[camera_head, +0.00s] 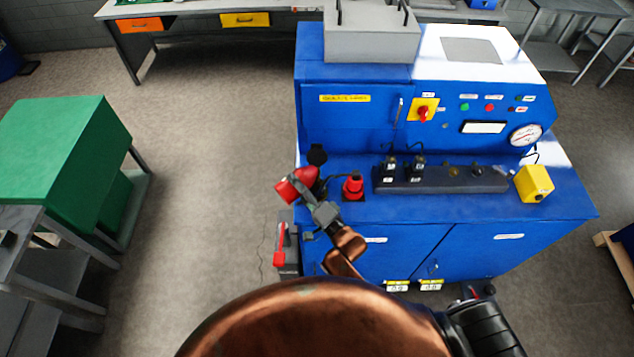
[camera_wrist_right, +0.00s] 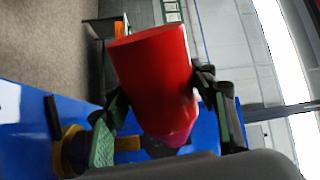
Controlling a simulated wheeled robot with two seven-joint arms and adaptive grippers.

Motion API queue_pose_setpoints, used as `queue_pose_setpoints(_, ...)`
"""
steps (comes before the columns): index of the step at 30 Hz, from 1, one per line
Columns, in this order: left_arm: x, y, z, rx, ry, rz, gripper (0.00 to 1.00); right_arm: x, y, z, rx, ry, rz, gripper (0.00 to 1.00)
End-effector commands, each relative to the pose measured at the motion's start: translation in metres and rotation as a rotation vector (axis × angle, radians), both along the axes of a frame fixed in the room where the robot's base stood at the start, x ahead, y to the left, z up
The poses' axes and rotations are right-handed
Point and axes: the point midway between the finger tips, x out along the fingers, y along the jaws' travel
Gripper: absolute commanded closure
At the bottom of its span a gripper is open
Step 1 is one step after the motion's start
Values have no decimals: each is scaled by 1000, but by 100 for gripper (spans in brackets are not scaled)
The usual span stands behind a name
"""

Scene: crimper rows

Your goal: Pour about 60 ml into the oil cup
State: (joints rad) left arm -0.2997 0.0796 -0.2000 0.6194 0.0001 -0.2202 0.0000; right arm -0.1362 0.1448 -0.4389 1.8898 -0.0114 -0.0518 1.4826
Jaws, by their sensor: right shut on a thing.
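My right gripper (camera_head: 310,200) is shut on a red container (camera_head: 292,188), held tilted above the left front edge of the blue machine. In the right wrist view the red container (camera_wrist_right: 153,75) sits between both finger pads of my right gripper (camera_wrist_right: 165,118), with a pinkish narrower end low down. A black round flap (camera_head: 317,155) stands just behind it, perhaps the lid of the oil cup. A yellow round fitting (camera_wrist_right: 72,150) shows beside the left finger in the wrist view; I cannot tell if it is the cup. No liquid stream is visible. My left gripper is not in view.
The blue machine (camera_head: 450,210) has a red, black-based fitting (camera_head: 353,187) right of the held container, a black block row (camera_head: 440,180) and a yellow box (camera_head: 534,184). A grey, red-handled object (camera_head: 287,255) is at its left side. Open floor lies left, before a green cabinet (camera_head: 60,135).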

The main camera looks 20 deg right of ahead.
Motion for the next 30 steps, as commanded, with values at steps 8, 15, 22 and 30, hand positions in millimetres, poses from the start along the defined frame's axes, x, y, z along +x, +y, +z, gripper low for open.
queue_pose_setpoints(8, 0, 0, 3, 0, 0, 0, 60, 0, 0, 4, 4, -2, 0, 78)
queue_pose_setpoints(15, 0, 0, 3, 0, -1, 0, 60, 0, 0, 3, 5, -1, 0, 78)
queue_pose_setpoints(22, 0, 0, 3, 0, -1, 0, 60, 0, 0, 3, 5, -1, 0, 78)
queue_pose_setpoints(30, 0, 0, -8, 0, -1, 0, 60, 0, 0, -3, -36, -19, 0, 78)
